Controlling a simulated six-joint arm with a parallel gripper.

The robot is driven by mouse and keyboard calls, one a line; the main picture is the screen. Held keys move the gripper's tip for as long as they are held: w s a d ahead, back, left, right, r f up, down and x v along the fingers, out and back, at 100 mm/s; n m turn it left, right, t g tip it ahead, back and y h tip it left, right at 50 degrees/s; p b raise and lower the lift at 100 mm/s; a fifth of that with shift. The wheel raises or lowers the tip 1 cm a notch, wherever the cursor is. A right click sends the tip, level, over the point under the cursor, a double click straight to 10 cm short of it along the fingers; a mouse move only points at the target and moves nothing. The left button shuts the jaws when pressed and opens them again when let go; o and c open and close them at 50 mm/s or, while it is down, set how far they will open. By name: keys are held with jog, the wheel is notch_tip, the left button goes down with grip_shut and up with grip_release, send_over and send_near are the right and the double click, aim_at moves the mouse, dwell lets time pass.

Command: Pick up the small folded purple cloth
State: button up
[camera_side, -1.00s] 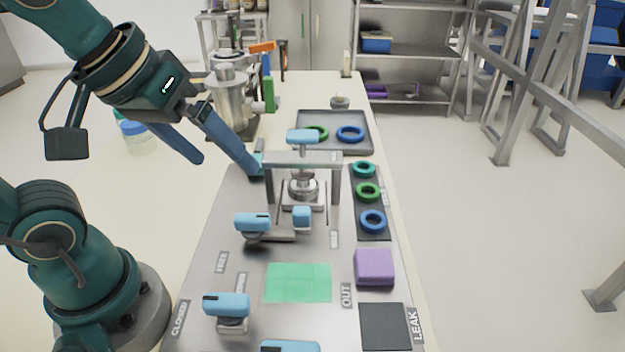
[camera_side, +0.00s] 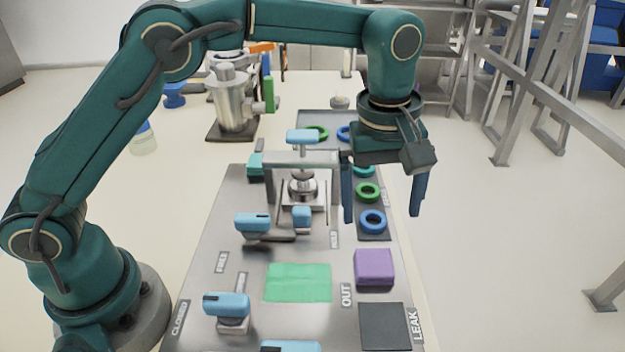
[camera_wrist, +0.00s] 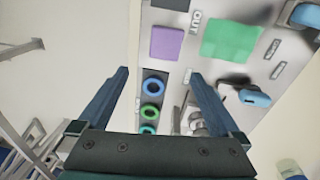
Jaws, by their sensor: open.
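The small folded purple cloth (camera_side: 375,267) lies on the right side of the metal board, near the OUT label and behind the dark LEAK square. It also shows in the wrist view (camera_wrist: 178,43), above and between the fingertips. My gripper (camera_side: 382,212) is open and empty, pointing down above the strip of rings, farther back than the cloth. In the wrist view my gripper (camera_wrist: 158,72) has its two blue fingers spread wide, with the cloth beyond the tips. Nothing touches the cloth.
A green cloth (camera_side: 298,282) lies flat left of the purple one. A dark strip with blue (camera_side: 373,221), green and teal rings is under my gripper. A metal frame (camera_side: 300,160) with a blue-handled press stands close left. Blue-handled valves (camera_side: 253,222) rise from the board.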

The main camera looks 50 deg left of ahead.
jog(key=g, duration=0.1)
send_over(375, 264)
jog(key=shift+m, duration=0.3)
notch_tip(375, 264, down, 5)
jog(key=shift+f, duration=2.25)
jog(key=shift+c, duration=0.3)
jog(key=c, duration=1.2)
jog(key=shift+r, duration=0.1)
